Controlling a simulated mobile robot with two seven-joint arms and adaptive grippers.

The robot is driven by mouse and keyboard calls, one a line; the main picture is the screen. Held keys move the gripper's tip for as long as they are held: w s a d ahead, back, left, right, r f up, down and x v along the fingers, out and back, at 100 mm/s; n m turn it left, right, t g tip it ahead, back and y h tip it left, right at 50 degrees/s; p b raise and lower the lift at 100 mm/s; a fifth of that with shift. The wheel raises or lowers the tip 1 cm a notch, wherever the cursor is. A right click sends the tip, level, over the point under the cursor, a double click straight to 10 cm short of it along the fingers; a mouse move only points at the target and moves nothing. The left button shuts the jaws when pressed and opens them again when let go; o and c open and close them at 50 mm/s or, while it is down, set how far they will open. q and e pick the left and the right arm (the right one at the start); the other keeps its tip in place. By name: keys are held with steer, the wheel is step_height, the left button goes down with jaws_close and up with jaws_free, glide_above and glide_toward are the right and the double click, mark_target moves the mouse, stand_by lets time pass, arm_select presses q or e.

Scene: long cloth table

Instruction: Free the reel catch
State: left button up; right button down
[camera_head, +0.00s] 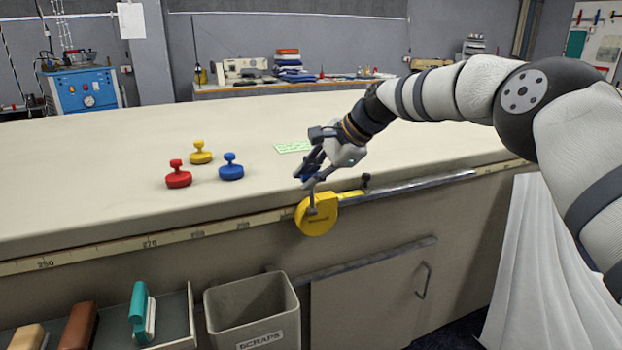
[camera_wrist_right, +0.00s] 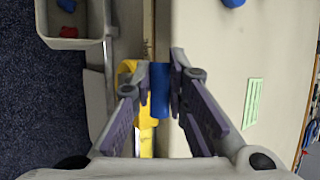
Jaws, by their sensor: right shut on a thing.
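The yellow reel (camera_head: 316,222) hangs at the front edge of the cloth table, and part of it shows in the wrist view (camera_wrist_right: 128,78). A grey lever (camera_head: 312,198) rises from the reel towards my right gripper. My right gripper (camera_head: 308,172) is shut on a blue cylindrical handle (camera_wrist_right: 160,92) above the reel. The handle lies between the two fingers in the wrist view and looks like the top of that lever, the catch. The join between handle and lever is hard to see. My left gripper is not in view.
Red (camera_head: 178,176), yellow (camera_head: 200,153) and blue (camera_head: 231,168) knobbed weights stand on the table, left of the gripper. A green card (camera_head: 293,147) lies behind it. A metal rail (camera_head: 420,184) runs right along the edge. A scraps bin (camera_head: 250,315) stands below.

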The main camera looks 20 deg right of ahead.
steer(key=shift+w+d+f, duration=0.15)
steer(key=shift+w+d, duration=0.1)
steer(key=shift+d, duration=0.35)
steer(key=c, duration=1.6)
jaws_free()
steer(key=shift+o, duration=0.2)
steer(key=shift+w+f, duration=0.1)
steer(key=shift+f, duration=0.05)
steer(key=shift+d, duration=0.1)
steer(key=a+v, duration=0.1)
steer(key=v, duration=1.1)
steer(key=shift+r, duration=0.25)
